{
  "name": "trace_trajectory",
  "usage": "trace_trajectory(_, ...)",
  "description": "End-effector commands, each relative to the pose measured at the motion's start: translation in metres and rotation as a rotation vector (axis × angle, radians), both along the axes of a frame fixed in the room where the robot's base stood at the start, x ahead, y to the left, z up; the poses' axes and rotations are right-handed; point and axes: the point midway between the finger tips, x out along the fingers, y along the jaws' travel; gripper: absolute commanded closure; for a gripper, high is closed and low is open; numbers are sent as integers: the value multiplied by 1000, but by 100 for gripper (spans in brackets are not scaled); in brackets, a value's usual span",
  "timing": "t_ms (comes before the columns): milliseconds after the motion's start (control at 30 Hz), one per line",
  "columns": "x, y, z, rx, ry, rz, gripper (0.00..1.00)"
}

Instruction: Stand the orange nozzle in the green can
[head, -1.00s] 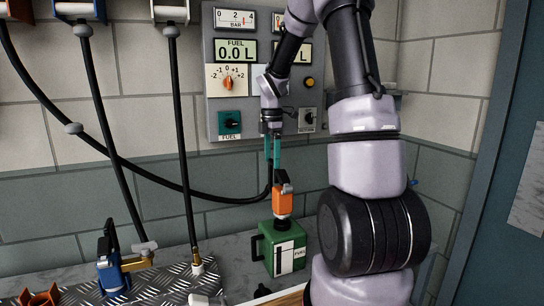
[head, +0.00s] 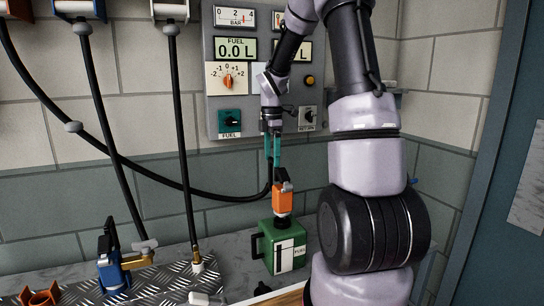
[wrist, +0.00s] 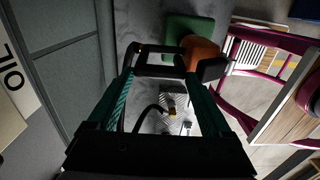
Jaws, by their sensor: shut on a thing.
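The orange nozzle (head: 283,203) hangs upright over the top of the green can (head: 268,247) in the head view. A short dark part shows between its orange body and the can's top; whether the spout is inside the opening cannot be told. My gripper (head: 274,178), with teal fingers, is shut on the nozzle from above. In the wrist view, my gripper (wrist: 160,72) has the nozzle's dark handle loop between its fingers. The nozzle's orange body (wrist: 202,50) shows beyond it, beside the green can (wrist: 185,25).
A black hose (head: 220,201) runs from the left to the held nozzle. A blue nozzle (head: 110,272) and a brass fitting (head: 196,254) stand on the metal tread plate (head: 165,282). An orange holder (head: 40,296) lies at the front left. The control panel (head: 255,85) is behind.

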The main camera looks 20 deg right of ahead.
Motion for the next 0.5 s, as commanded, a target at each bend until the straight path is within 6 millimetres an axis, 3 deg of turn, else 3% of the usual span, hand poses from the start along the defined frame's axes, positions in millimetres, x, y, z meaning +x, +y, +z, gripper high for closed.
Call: trace_trajectory(500,0,0,-4,0,1,0,100)
